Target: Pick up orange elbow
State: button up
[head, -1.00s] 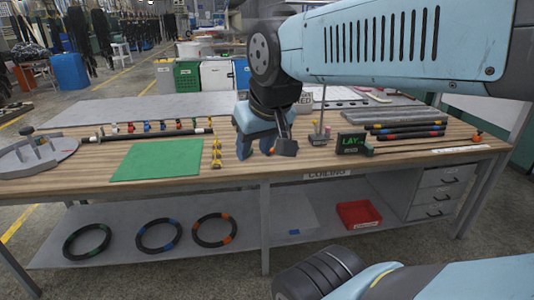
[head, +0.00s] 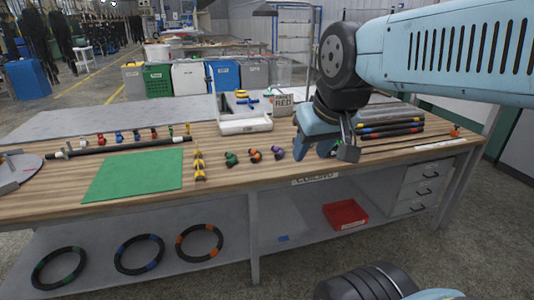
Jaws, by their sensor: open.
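The orange elbow (head: 254,155) lies on the wooden bench, a small orange and black piece. It sits between a green elbow (head: 231,159) on its left and a purple elbow (head: 277,153) on its right. My gripper (head: 322,152) is open and points down over the bench, to the right of the purple elbow and apart from all three. What lies directly behind its fingers is hidden.
Yellow pieces (head: 199,165) stand in a row beside the green mat (head: 135,174). Dark striped hoses (head: 390,130) lie to the right. Bare wood (head: 215,184) is free near the front edge.

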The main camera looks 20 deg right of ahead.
aim_at(257, 155)
jog(key=z, duration=0.15)
jog(key=i, duration=1)
jog(key=u, duration=0.1)
